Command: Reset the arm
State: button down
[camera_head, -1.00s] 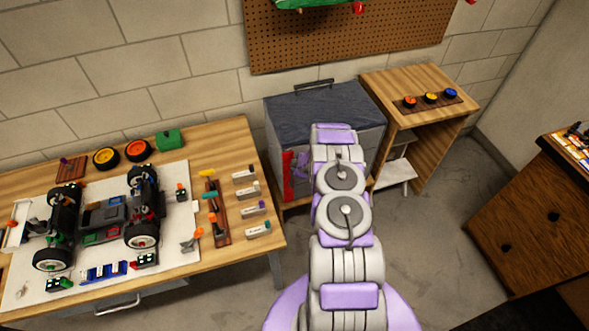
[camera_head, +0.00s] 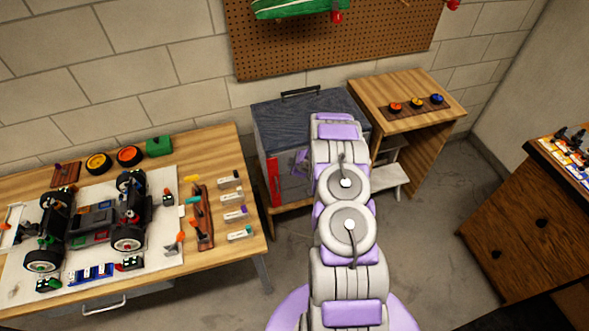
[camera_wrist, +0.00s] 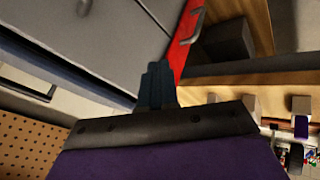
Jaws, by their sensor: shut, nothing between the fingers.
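My arm stands in the middle of the head view, grey and purple, reaching forward in front of the dark-topped cabinet (camera_head: 310,112). In the wrist view my gripper (camera_wrist: 158,75) shows as dark fingers closed together with nothing between them. The fingertips lie over grey panels, close to a red strip (camera_wrist: 185,40); I cannot tell whether they touch. In the head view the gripper is mostly hidden behind the arm, with a small purple part showing at the cabinet's front.
A wooden workbench (camera_head: 225,160) on the left holds an RC car (camera_head: 90,222) and several small parts. A dark drawer unit (camera_head: 510,215) stands far right. Floor between is clear.

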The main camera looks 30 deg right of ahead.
notch_tip(320, 180, up, 9)
jog(key=m+g+h+b, duration=0.1)
jog(key=m+h, duration=0.1)
jog(key=s+a+r+m+g+h+b, duration=0.15)
jog(key=s+a+r, duration=0.3)
jog(key=r, duration=0.45)
jog(key=s+a+r+m+g+h+b, duration=0.1)
jog(key=s+a+r+m, duration=0.15)
jog(key=s+r, duration=0.45)
jog(key=s+a+r+m+g+y+b, duration=0.1)
jog(key=s+a+r+g, duration=0.1)
jog(key=s+a, duration=0.5)
jog(key=s+a+r+m+g+y+b, duration=0.1)
jog(key=s+a+r, duration=0.4)
jog(key=s, duration=1.1)
jog(key=s+a+r+m+g+y+b, duration=0.1)
jog(key=s+a+r+g+y+b, duration=0.1)
jog(key=s+a, duration=0.9)
jog(key=shift+s+r+g, duration=0.3)
jog(key=shift+r+g, duration=0.05)
jog(key=shift+r, duration=0.3)
jog(key=shift+a, duration=0.35)
